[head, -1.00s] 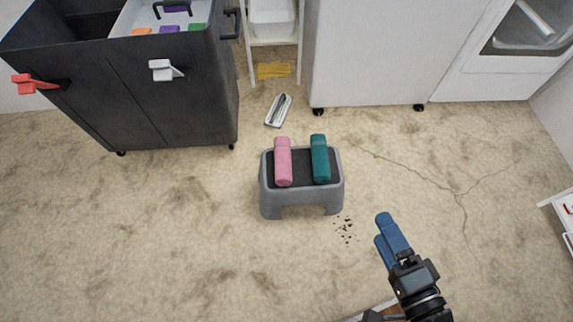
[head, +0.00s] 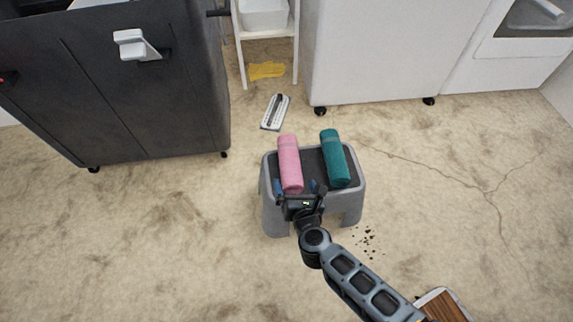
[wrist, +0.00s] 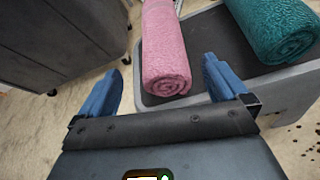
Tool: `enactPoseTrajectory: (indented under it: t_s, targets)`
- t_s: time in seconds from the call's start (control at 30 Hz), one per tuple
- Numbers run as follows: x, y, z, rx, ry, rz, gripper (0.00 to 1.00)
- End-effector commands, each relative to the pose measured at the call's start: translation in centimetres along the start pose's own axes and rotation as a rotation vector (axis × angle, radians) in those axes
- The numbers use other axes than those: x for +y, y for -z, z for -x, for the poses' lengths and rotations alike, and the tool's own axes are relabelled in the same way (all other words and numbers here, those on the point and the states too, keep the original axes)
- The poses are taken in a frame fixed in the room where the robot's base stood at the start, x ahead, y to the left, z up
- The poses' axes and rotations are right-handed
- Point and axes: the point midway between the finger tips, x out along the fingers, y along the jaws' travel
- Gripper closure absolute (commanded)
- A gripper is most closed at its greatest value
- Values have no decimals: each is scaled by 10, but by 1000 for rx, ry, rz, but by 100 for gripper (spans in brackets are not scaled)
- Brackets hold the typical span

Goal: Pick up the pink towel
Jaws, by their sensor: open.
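The pink towel (head: 289,160) is rolled up and lies on the left part of the grey step stool (head: 353,180). In the wrist view the near rolled end of the pink towel (wrist: 166,60) shows between and just beyond my two fingertips. My gripper (head: 297,186) is open and empty, with its blue fingers at the near end of the towel. The fingers also show in the wrist view (wrist: 163,80), spread wider than the towel. I cannot tell whether either finger touches the towel.
A rolled teal towel (head: 335,158) lies on the stool, right of the pink one, with a gap between. A dark cart (head: 120,90) stands at the left. A grey-white brush-like item (head: 276,112) and a yellow cloth (head: 267,70) lie on the floor behind. Dark crumbs (head: 368,240) lie right of the stool.

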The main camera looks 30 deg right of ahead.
Motion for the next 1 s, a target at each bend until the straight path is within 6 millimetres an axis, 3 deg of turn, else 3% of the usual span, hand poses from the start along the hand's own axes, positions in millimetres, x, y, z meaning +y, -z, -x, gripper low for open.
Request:
enactPoseTrajectory:
  t_s: [0.5, 0.8, 1.0]
  targets:
    - [-3, 5, -62, -2, 0, 4, 0]
    - [-3, 3, -65, -1, 0, 6, 0]
    - [-3, 3, -65, -1, 0, 6, 19]
